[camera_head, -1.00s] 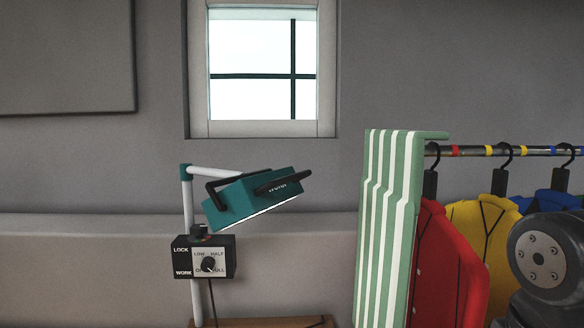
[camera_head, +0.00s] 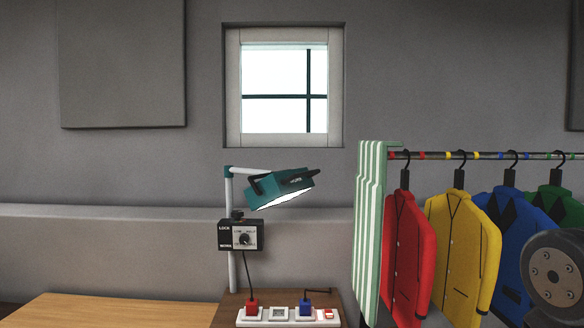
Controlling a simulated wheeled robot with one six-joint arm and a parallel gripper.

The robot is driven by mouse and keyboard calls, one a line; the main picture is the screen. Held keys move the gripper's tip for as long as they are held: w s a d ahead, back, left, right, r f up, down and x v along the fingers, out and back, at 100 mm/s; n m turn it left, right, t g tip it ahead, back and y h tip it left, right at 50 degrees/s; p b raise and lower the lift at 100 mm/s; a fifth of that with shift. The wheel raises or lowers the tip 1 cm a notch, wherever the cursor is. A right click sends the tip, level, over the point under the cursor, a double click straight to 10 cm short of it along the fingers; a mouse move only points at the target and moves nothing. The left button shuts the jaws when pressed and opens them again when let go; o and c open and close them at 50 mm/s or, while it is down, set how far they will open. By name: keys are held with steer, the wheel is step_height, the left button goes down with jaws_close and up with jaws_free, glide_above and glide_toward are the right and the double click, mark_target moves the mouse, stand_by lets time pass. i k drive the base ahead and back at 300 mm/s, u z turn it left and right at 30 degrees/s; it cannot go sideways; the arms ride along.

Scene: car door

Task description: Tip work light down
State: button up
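The work light (camera_head: 280,189) is a teal lamp head with a black handle and a lit white underside. It hangs from a white pole (camera_head: 230,190) with a bent top arm and is tilted, its face turned down. A black control box (camera_head: 240,236) marked LOCK and WORK, with a round knob, is fixed on the pole. My gripper is not clearly in view. A dark grey rounded joint (camera_head: 556,272) at the lower right appears to be part of my arm.
A power strip (camera_head: 290,317) with a red plug and a blue plug lies at the pole's foot. A wooden tabletop (camera_head: 110,312) is at lower left. A rail (camera_head: 480,155) with several coloured jackets and a green-striped panel (camera_head: 370,220) stands right. A window (camera_head: 284,88) is behind.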

mark_target(279, 187)
steer(key=u, duration=0.3)
steer(key=i, duration=1)
